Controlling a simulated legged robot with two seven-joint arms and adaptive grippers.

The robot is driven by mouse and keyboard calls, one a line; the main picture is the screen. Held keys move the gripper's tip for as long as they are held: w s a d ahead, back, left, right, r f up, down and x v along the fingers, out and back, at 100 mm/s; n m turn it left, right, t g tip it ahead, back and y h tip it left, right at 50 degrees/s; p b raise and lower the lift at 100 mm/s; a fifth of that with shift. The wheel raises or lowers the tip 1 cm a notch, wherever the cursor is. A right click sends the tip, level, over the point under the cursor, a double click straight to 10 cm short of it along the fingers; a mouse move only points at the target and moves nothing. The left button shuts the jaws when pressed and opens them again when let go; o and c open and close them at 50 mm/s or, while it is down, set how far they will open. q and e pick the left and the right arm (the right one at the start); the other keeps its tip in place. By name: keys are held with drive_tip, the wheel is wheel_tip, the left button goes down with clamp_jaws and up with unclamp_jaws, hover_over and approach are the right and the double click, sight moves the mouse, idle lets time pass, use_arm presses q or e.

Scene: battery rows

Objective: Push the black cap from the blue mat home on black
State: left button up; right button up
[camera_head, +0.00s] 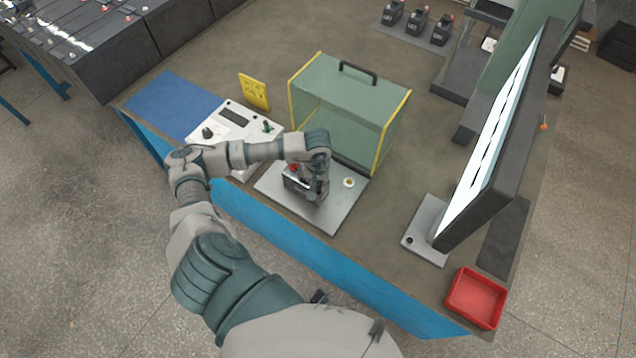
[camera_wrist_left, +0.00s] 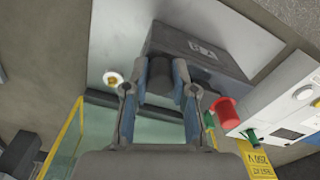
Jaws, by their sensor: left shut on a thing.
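A dark battery (camera_head: 299,186) stands on a pale grey plate (camera_head: 337,219) at the table's near edge. It also shows in the left wrist view (camera_wrist_left: 205,48). A red cap (camera_wrist_left: 226,113) sits on one of its terminals. My left gripper (camera_head: 314,189) points down over the battery's other end. In the left wrist view its fingers (camera_wrist_left: 162,88) are shut on a dark round piece, the black cap (camera_wrist_left: 160,70), against the battery top. The terminal under it is hidden, so I cannot tell how far down the cap sits. The blue mat (camera_head: 172,105) looks bare.
A green, yellow-edged guard (camera_head: 345,100) stands right behind the plate. A white control box (camera_head: 232,133) and yellow sign (camera_head: 254,92) stand to the left. A small pale ring (camera_head: 349,182) lies on the plate. A lamp panel (camera_head: 500,135) and red tray (camera_head: 475,297) are right.

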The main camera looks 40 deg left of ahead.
use_arm(q)
drive_tip(key=shift+f, duration=0.2)
drive_tip(key=o, duration=1.3)
drive_tip(key=shift+o, duration=0.2)
drive_tip(key=shift+r, duration=0.15)
drive_tip(key=shift+r+p, duration=1.6)
drive_tip(key=shift+r, duration=1.85)
